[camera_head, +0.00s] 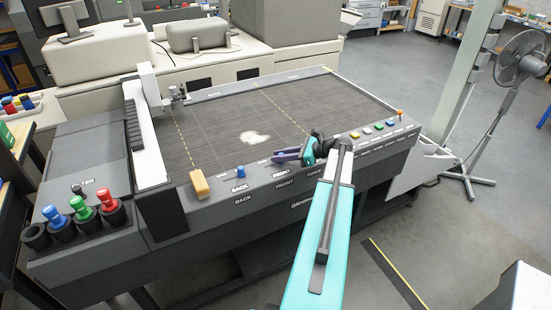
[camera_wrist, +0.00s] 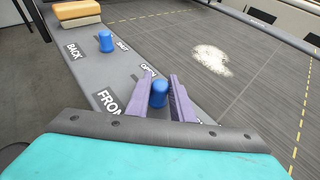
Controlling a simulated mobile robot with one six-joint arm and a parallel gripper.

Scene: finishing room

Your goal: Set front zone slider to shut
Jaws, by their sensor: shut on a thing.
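The front zone slider's blue knob (camera_wrist: 158,94) stands on the grey front rail of the cutting table, beside the FRONT label (camera_wrist: 108,100). My gripper (camera_wrist: 162,80) has its two purple fingers on either side of this knob and is shut on it. A small label that seems to read OPEN (camera_wrist: 149,70) lies close to the fingertips. In the head view my gripper (camera_head: 276,156) reaches low over the rail, and its fingers hide the knob. A second blue knob (camera_wrist: 105,41) stands apart by the BACK label (camera_wrist: 76,51); it also shows in the head view (camera_head: 240,172).
A tan block (camera_head: 199,183) sits at the rail's left end. Coloured buttons (camera_head: 366,131) line the rail to the right. Red, green and blue tools (camera_head: 79,209) stand in holders at left. A white patch (camera_head: 255,138) lies on the dark bed (camera_head: 220,125).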

